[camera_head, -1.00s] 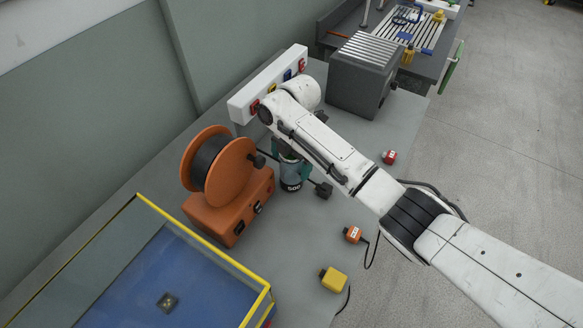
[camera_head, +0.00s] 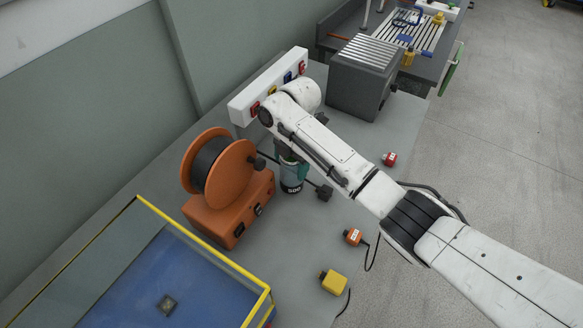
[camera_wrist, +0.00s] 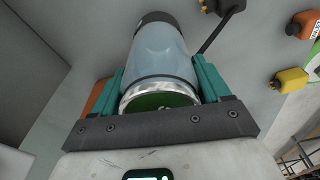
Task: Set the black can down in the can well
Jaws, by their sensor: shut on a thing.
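My gripper (camera_wrist: 161,84) is shut on a can (camera_wrist: 160,52). In the wrist view the can's silver-rimmed end faces me, its side looks grey-blue, and its far end is black. A teal finger is on each side of it. In the head view the can (camera_head: 291,184) shows below my teal gripper (camera_head: 290,161), upright, with pale lettering on a dark lower part. It is over the grey table beside the orange reel; I cannot tell whether its base touches the table. I cannot make out a can well in either view; my arm hides part of the table.
An orange reel unit (camera_head: 232,203) stands close left of the can. A black plug (camera_head: 324,192) with a cable lies just right. A white socket strip (camera_head: 245,100) and grey ribbed box (camera_head: 356,88) stand behind. A yellow-edged blue case (camera_head: 217,295) is at front left.

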